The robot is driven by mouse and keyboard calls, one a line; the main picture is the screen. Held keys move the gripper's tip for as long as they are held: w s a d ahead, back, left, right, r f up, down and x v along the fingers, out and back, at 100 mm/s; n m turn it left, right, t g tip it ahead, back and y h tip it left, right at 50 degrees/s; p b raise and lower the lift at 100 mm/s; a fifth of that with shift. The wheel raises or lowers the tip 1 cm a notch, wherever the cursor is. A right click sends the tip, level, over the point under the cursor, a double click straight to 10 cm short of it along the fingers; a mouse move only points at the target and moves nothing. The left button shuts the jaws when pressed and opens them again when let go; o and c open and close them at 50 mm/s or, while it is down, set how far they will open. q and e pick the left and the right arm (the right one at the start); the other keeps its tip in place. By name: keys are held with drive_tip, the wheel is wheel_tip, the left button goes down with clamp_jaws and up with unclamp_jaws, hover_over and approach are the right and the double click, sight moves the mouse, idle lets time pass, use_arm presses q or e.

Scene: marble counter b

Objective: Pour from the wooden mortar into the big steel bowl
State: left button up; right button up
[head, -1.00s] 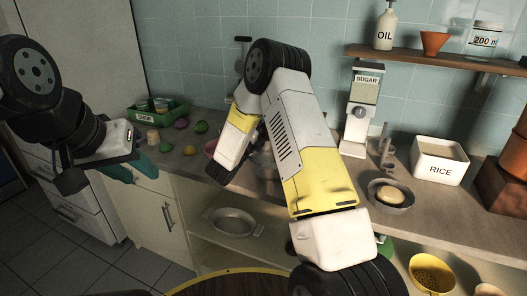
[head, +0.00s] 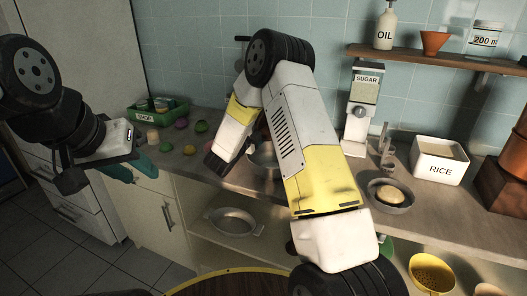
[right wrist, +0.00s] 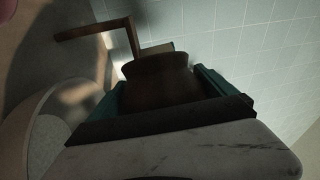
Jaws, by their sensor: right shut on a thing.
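The steel bowl (head: 260,164) is on the counter, partly hidden behind my right arm. In the right wrist view, my right gripper (right wrist: 160,90) is shut on the brown wooden mortar (right wrist: 160,80), which sits between its teal fingers. The mortar's contents and exact tilt cannot be told. In the head view the mortar and the right fingertips are hidden behind my own arm. My left gripper (head: 130,170) is open and empty, left of the counter, in front of the cabinets. A large pale round shape (right wrist: 55,115) in the right wrist view is too dark to name.
A green crate (head: 157,110) and several small coloured items lie at the left back. A grey bowl (head: 390,194), a sugar dispenser (head: 362,110) and a rice box (head: 438,163) stand at the right. A metal dish (head: 232,221) is on the lower shelf.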

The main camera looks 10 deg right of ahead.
drive_tip(key=shift+w+a+f+n+g+y, duration=0.15)
drive_tip(key=shift+w+f+n+g+y, duration=0.2)
drive_tip(key=shift+n, duration=0.55)
drive_tip(key=shift+w+a+f+n+y, duration=0.2)
drive_tip(key=shift+w+a+n, duration=0.15)
drive_tip(key=shift+w, duration=0.2)
drive_tip(key=shift+w+a+f+n+y, duration=0.1)
drive_tip(key=shift+w+a+f+n, duration=0.1)
drive_tip(key=shift+w+n, duration=0.3)
drive_tip(key=shift+w+f+n+g, duration=0.1)
drive_tip(key=shift+f+n+g, duration=0.15)
drive_tip(key=shift+n+g, duration=0.15)
drive_tip(key=w+a+f+n+g+b, duration=0.2)
drive_tip(key=w+f+n+g, duration=0.2)
drive_tip(key=n, duration=0.6)
drive_tip(key=shift+w+a+f+g, duration=0.3)
drive_tip(key=shift+w+g, duration=0.5)
drive_tip(key=shift+g, duration=0.05)
